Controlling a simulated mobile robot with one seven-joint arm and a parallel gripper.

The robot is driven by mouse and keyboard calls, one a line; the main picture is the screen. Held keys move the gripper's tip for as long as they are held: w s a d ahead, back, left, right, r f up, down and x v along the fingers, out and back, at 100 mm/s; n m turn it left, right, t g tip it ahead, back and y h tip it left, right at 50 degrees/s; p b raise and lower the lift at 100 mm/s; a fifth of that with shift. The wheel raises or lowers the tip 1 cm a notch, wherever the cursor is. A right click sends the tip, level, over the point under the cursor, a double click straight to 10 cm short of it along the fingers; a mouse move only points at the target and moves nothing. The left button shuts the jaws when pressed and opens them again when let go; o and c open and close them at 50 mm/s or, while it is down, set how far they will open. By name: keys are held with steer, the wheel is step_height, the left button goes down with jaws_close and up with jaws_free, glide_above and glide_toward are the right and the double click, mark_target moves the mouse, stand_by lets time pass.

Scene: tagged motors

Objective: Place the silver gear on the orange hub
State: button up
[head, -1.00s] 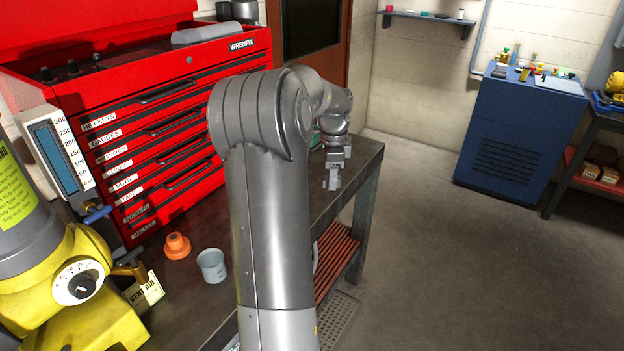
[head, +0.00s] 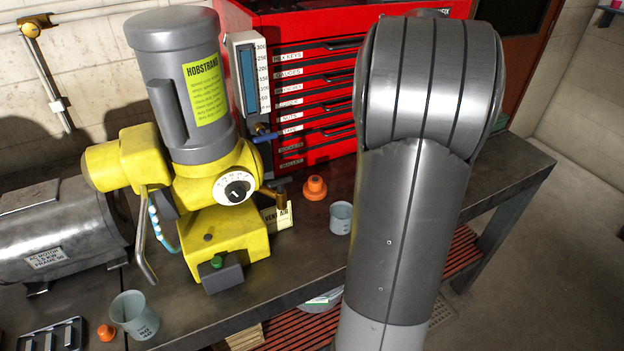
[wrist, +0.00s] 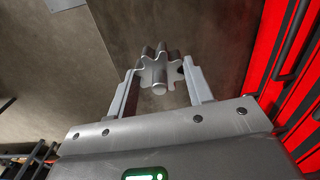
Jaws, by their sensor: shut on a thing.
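The silver gear (wrist: 153,73), a toothed metal piece, is held between the two fingers of my gripper (wrist: 160,78) in the wrist view. My gripper is shut on it. In the head view my own arm stands large in front and hides both gripper and gear. An orange hub (head: 314,188), a stepped round piece with a wide base, stands upright on the bench, left of my arm and in front of the red tool chest. A smaller orange piece (head: 106,332) lies at the lower left of the bench.
A grey-blue cup (head: 341,218) stands right of the hub, and another cup (head: 134,314) is nearer. A yellow-and-grey motor unit (head: 222,185) rises left of the hub with a tag (head: 277,217) beside it. The red tool chest (head: 318,75) stands behind.

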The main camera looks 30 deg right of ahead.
steer(key=w+a+n, duration=0.3)
steer(key=a+n, duration=0.1)
steer(key=a, duration=0.3)
glide_above(316, 179)
steer(key=f, duration=0.5)
steer(key=shift+s+f, duration=0.2)
steer(key=shift+f, duration=0.05)
steer(key=shift+w+a+f+m, duration=0.15)
steer(key=shift+f+m, duration=0.15)
steer(key=shift+f, duration=1.85)
steer(key=shift+f, duration=0.1)
steer(key=shift+f, duration=0.15)
steer(key=o, duration=1.2)
steer(key=shift+c, duration=0.2)
